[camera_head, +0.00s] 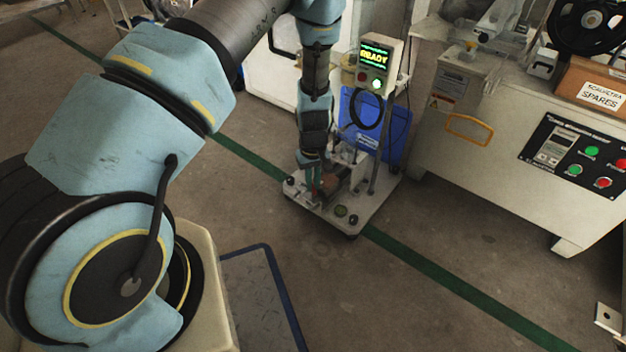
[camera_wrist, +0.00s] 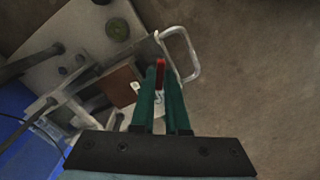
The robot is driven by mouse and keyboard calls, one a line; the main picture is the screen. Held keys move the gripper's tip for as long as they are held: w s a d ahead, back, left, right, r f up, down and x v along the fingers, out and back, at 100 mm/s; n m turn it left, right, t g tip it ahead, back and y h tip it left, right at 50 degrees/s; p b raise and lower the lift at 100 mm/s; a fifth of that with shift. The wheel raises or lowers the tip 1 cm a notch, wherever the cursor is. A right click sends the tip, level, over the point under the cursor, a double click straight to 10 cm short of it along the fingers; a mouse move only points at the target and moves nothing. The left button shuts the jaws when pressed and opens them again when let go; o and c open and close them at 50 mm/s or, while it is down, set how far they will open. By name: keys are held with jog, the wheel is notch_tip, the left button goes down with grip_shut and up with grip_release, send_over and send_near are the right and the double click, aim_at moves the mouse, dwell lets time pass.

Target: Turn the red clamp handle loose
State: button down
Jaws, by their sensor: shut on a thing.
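The red clamp handle (camera_wrist: 160,74) shows in the wrist view between the tips of my gripper's green fingers (camera_wrist: 161,92). My gripper is shut on it, pointing down. In the head view my gripper (camera_head: 312,187) is low over the small wheeled test stand (camera_head: 350,222), and the handle there is mostly hidden by my fingers. A brown tile (camera_wrist: 117,84) lies on the stand beside the handle, to its left in the wrist view. The clamp's lower part is hidden behind the fingers.
A display box reading READY (camera_head: 376,62) stands on the stand's post. A metal loop (camera_wrist: 184,52) sticks out beside the handle. A large pale machine (camera_head: 480,165) stands at the right. The floor in front is clear.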

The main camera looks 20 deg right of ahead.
jog(key=shift+n+p, duration=0.3)
jog(key=shift+n, duration=0.2)
jog(key=shift+r+n+p, duration=0.1)
jog(key=shift+n+p, duration=1.05)
jog(key=shift+n, duration=0.65)
jog(key=shift+n+p, duration=0.45)
jog(key=shift+n, duration=0.55)
jog(key=c, duration=1.2)
grip_release()
jog(key=shift+o, duration=0.2)
